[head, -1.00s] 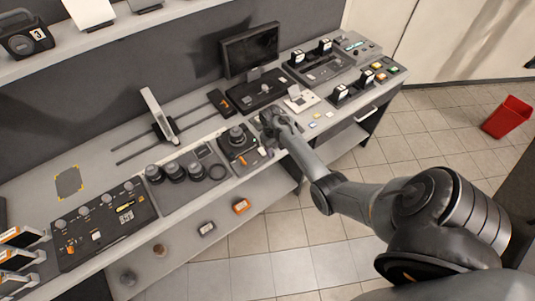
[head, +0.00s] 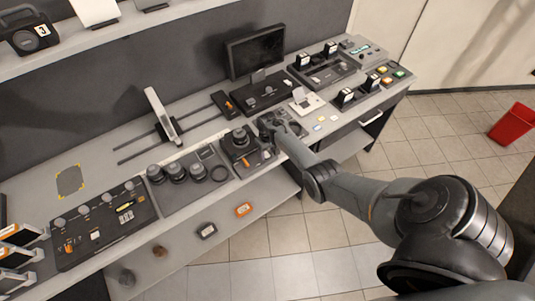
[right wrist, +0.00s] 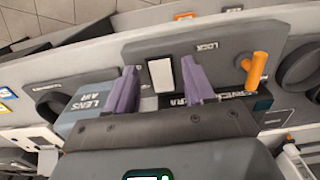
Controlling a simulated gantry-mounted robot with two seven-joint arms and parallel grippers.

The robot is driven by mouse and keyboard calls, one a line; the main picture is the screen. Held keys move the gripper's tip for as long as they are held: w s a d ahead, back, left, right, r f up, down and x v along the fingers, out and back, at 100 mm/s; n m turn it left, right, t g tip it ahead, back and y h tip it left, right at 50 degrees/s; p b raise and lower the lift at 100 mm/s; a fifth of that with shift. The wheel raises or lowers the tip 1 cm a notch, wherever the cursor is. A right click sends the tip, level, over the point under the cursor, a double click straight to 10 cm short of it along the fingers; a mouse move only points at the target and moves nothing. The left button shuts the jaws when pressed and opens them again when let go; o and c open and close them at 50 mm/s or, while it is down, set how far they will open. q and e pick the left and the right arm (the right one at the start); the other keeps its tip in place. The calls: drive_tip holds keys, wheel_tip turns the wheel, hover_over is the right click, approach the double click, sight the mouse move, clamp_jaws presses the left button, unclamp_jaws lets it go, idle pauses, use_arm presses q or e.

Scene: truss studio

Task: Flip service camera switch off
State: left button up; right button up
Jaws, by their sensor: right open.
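In the right wrist view a white rocker switch (right wrist: 161,75) is set in a grey panel (right wrist: 222,62). A dark label below it is partly hidden by my gripper; the letters "RA" show. My right gripper (right wrist: 160,87) is open, with one purple finger on each side of the rocker. I cannot tell whether either finger touches it. In the head view my right gripper (head: 269,124) is low over the console, just right of the joystick panel (head: 240,144), and hides the switch. My left gripper is not in view.
An orange lever (right wrist: 254,69) marked "LOCK" stands close to the right of the fingers in the wrist view. A "LENS AIR" block (right wrist: 93,108) is at the left. In the head view a monitor (head: 255,50) stands behind, and a white card stand (head: 306,100) is near the gripper.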

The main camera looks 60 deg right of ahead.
drive_tip(key=shift+f, duration=0.4)
clamp_jaws()
drive_tip(key=g+b, duration=0.1)
drive_tip(key=b, duration=0.2)
drive_tip(key=g+y+b, duration=0.1)
drive_tip(key=b, duration=0.2)
drive_tip(key=shift+w+d+f, duration=0.2)
drive_tip(key=shift+w, duration=0.2)
drive_tip(key=shift+r+g+b, duration=0.2)
drive_tip(key=shift+g+b, duration=0.2)
drive_tip(key=shift+b, duration=0.05)
drive_tip(key=shift+r, duration=0.1)
unclamp_jaws()
